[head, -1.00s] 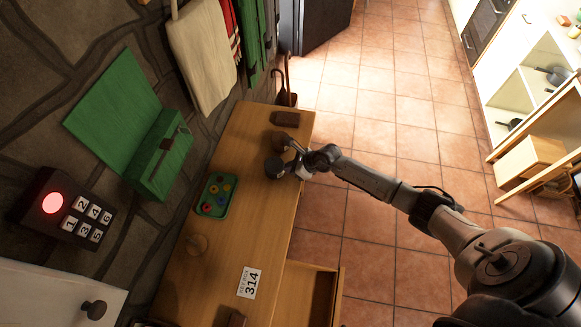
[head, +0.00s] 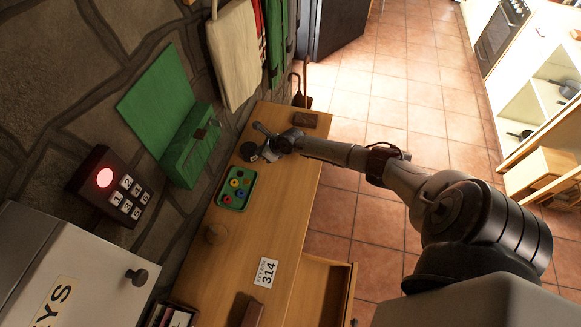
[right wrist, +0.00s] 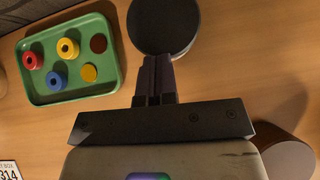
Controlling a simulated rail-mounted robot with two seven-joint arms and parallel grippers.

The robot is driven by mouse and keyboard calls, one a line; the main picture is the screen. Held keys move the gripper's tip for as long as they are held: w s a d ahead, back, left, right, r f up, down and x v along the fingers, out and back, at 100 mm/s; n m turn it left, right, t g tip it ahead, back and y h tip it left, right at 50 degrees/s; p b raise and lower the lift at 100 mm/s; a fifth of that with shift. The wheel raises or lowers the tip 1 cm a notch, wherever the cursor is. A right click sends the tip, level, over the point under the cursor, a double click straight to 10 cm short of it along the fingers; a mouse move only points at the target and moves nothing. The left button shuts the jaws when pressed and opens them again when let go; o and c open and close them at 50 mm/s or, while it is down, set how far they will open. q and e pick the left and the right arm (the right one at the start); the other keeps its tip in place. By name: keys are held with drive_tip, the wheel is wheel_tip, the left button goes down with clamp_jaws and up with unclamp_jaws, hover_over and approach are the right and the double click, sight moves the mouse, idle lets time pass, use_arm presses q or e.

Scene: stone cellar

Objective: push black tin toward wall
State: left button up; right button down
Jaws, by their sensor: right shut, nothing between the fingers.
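The black tin (head: 248,151) is a round, dark, flat-topped can on the wooden table, close to the table's edge along the stone wall. It also shows at the top of the right wrist view (right wrist: 163,24). My right gripper (head: 261,155) is on the room side of the tin, low over the table. In the right wrist view its two fingers (right wrist: 157,62) are shut together with nothing between them, their tips at the tin's near side and seemingly touching it. My left gripper is not in view.
A green tray (head: 237,188) with coloured rings lies beside the tin. A brown round object (right wrist: 290,158) stands near my right gripper. A dark brown block (head: 306,120) lies at the table's far end. A 314 card (head: 265,272) and a round wooden knob-like piece (head: 216,233) lie nearer.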

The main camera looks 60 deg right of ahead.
idle(0.4)
drive_tip(key=shift+s+d+r+p, duration=0.1)
drive_tip(key=shift+s+p, duration=0.35)
drive_tip(key=shift+s, duration=0.1)
drive_tip(key=s, duration=0.1)
drive_tip(key=s+p, duration=0.1)
drive_tip(key=s, duration=0.1)
drive_tip(key=shift+d+p, duration=0.3)
drive_tip(key=p+v, duration=0.2)
drive_tip(key=v, duration=0.7)
drive_tip(key=shift+s+r, duration=0.2)
drive_tip(key=shift+s, duration=0.1)
